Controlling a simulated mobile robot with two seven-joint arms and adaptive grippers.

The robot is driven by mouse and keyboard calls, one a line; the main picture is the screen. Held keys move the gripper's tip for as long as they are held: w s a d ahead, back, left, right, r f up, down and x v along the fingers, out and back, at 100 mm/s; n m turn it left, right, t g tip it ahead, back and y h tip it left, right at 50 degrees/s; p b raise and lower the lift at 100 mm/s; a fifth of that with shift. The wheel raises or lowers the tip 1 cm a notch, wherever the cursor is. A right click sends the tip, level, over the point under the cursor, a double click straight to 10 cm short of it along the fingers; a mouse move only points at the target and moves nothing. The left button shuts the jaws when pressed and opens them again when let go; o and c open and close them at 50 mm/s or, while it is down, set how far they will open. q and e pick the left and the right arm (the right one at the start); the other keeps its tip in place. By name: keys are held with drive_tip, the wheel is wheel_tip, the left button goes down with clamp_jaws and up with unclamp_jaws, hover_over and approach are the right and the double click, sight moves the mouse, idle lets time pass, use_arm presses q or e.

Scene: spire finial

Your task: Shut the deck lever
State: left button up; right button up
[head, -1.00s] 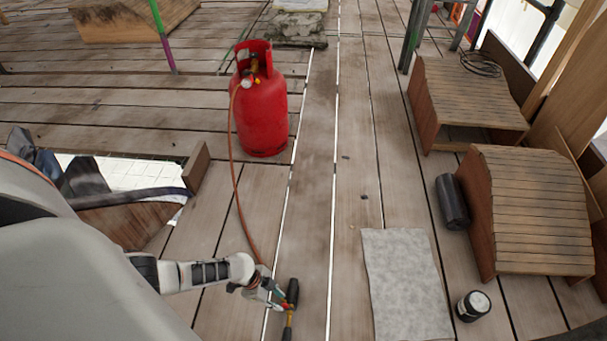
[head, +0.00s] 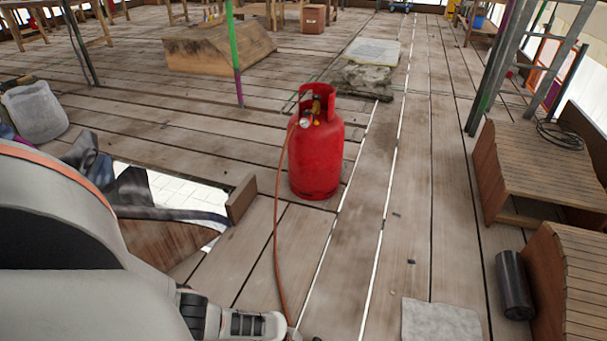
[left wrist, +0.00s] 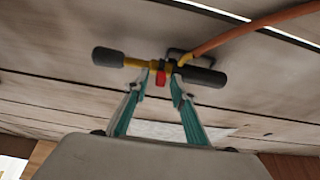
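In the left wrist view, the two teal fingers of my left gripper (left wrist: 166,70) are drawn close together on the middle of a gas torch (left wrist: 205,77). The torch has black ends, a yellow section and a small red piece (left wrist: 161,79) between the fingertips, perhaps a lever. An orange hose (left wrist: 235,33) runs off to the upper right. In the head view it leads up to a red gas cylinder (head: 316,160) standing upright, with a brass fitting and a gauge on top. My right gripper is not in view.
A deck opening (head: 175,190) edged with wood lies left of the cylinder. Wooden ramp boxes (head: 540,170), a black roll (head: 514,285) and a grey sheet (head: 440,322) are at the right. A green and purple pole (head: 233,55) stands behind. Planks right of the cylinder are mostly clear.

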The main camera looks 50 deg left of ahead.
use_arm(q)
clamp_jaws()
